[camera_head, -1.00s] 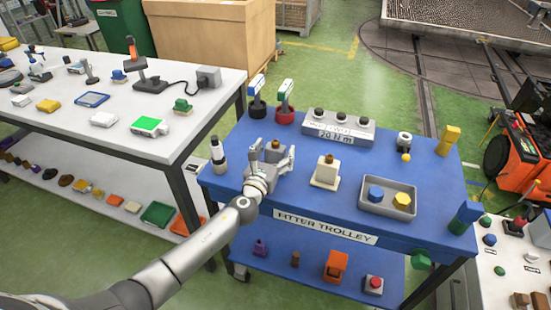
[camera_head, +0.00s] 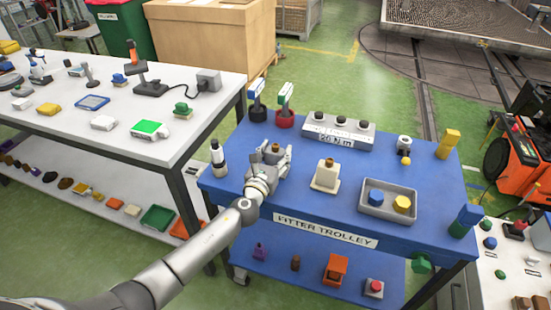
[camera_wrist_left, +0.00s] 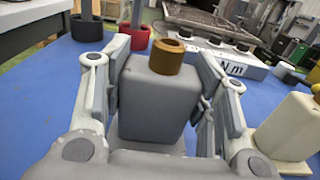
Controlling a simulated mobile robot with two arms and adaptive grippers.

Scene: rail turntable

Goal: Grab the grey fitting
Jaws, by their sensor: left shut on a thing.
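The grey fitting is a grey block with a brass-coloured cap. It stands upright on the blue top of the fitter trolley (camera_head: 300,205). In the left wrist view the grey fitting (camera_wrist_left: 155,97) fills the space between the fingers. My left gripper (camera_head: 272,155) is shut on it, with one finger along each side. In the head view the hand hides much of the fitting, and its brass cap (camera_head: 275,148) shows between the fingers. My right gripper is not in view.
A cream fitting (camera_head: 325,176) stands just right of the hand. A grey tray (camera_head: 375,212) holds a blue and a yellow piece. A grey display box (camera_head: 338,130) and two upright tools stand behind.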

